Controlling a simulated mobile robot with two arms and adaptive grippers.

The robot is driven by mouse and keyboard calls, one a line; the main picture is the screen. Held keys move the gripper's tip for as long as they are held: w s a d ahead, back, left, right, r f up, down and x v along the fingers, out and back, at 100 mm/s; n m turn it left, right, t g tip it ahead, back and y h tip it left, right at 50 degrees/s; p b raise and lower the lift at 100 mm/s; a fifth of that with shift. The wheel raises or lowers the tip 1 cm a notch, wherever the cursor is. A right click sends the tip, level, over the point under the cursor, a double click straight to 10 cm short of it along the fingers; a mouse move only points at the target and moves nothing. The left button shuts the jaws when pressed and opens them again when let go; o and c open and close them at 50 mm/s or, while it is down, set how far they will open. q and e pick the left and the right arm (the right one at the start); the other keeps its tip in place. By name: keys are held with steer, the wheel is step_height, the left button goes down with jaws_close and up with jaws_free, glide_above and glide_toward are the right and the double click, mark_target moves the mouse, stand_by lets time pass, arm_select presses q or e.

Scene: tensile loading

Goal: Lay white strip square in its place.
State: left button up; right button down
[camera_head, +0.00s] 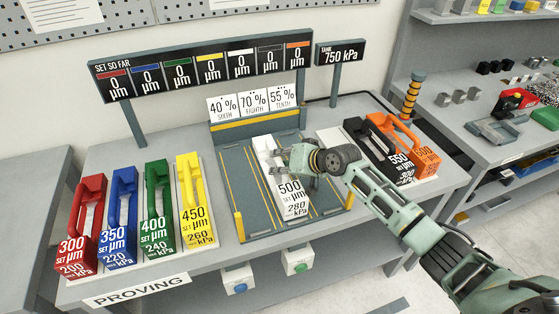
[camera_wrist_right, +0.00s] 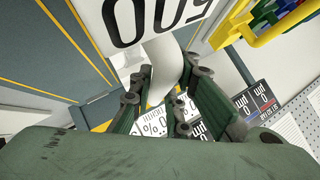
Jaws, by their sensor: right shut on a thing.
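The white strip (camera_head: 293,203), marked 500 µm and 280 kPa, is at the grey fixture bed (camera_head: 232,182), between its yellow lines. It runs lengthwise roughly along those lines; I cannot tell whether it rests on the bed or hangs just above it. My right gripper (camera_head: 294,160) is shut on its white handle, reaching in from the right. In the right wrist view the fingers (camera_wrist_right: 158,98) close around the white handle (camera_wrist_right: 165,62), and the strip's numbered face (camera_wrist_right: 155,22) shows beyond. My left gripper is not in view.
Red (camera_head: 84,225), blue (camera_head: 120,215), green (camera_head: 157,215) and yellow (camera_head: 192,205) blocks stand left of the bed. Black (camera_head: 380,150) and orange (camera_head: 420,150) blocks stand right, behind my arm. A display board (camera_head: 210,70) and three percentage cards (camera_head: 252,103) rise behind the bed.

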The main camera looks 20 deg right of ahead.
stand_by(0.5)
steer(key=c, duration=1.6)
jaws_free()
steer(key=shift+f, duration=0.1)
steer(key=shift+o, duration=0.2)
steer(key=shift+s+f, duration=0.1)
steer(key=shift+f, duration=0.15)
steer(key=v, duration=1.2)
steer(key=shift+r, duration=0.25)
